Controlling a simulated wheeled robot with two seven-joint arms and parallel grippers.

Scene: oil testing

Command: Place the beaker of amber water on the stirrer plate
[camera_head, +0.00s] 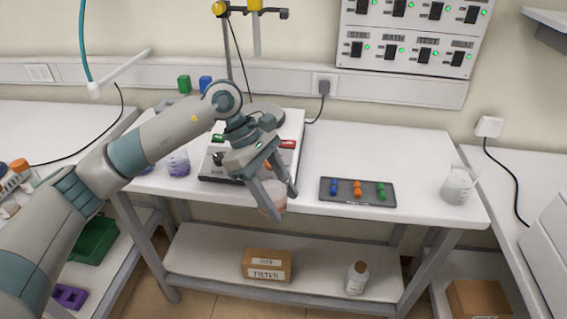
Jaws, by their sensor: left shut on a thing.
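Gripper and arm partly hide the beaker. The stirrer (290,128) is a white and dark device with a red part on its right side and a round grey plate (264,111) at its back. My arm covers much of the stirrer. My right gripper is not in view.
A dark tray (325,197) with blue, orange and green pieces lies right of the stirrer. A clear beaker (457,185) stands at the table's right end, and a beaker with purple liquid (178,164) stands left. A metal stand (229,55) rises behind. Table between tray and right beaker is clear.

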